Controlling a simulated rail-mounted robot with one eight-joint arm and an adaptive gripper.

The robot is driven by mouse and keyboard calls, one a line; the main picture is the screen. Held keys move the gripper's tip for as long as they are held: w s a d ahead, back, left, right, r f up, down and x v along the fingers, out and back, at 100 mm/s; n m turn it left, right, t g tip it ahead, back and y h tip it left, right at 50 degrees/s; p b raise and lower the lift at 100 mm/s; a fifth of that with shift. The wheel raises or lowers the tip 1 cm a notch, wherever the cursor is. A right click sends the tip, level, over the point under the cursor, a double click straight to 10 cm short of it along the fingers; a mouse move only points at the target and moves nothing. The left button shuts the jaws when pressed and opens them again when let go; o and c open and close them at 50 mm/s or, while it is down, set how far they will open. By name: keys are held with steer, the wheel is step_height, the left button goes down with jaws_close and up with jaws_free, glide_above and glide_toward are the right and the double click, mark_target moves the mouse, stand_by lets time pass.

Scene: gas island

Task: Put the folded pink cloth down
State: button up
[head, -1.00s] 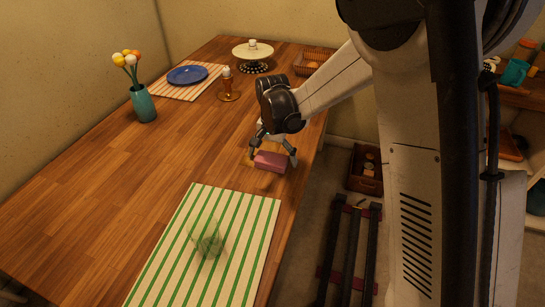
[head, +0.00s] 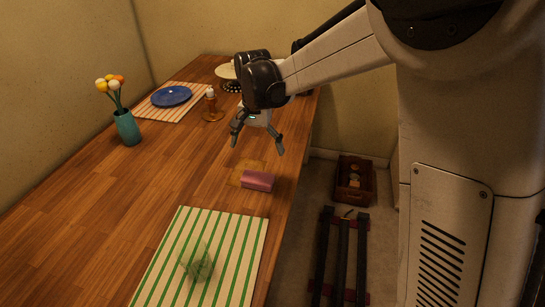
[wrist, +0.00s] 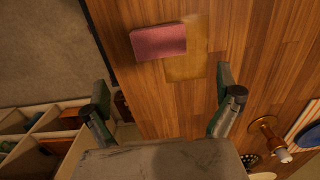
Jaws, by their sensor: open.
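The folded pink cloth (head: 257,181) lies flat on the wooden table, close to its right edge and just beyond the green-striped placemat. In the wrist view the cloth (wrist: 159,42) lies at the edge of a yellowish patch (wrist: 187,65) on the wood. My gripper (head: 258,145) is open and empty, raised above the table behind the cloth. In the wrist view its two fingers (wrist: 163,95) are spread wide, with the cloth ahead of them and nothing between them.
The green-striped placemat (head: 225,225) bears a clear green glass (head: 196,262). A teal flower vase (head: 127,128), a blue plate (head: 171,96) and an amber candle holder (head: 212,110) stand toward the back left. A brown crate (head: 353,181) is on the floor. The middle table is clear.

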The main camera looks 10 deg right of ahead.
steer(key=s+d+r+n+t, duration=0.2)
steer(key=s+d+r+t, duration=0.1)
steer(key=s+d+r, duration=0.9)
steer(key=s+d+f+n+t, duration=0.1)
steer(key=s+d+t, duration=0.1)
steer(key=s, duration=0.5)
steer(key=s+d+f+n+t, duration=0.1)
steer(key=s+d+f+t, duration=0.1)
steer(key=s, duration=0.6)
steer(key=shift+d, duration=0.9)
steer(key=shift+s, duration=0.1)
steer(key=c, duration=0.8)
steer(key=shift+r, duration=0.15)
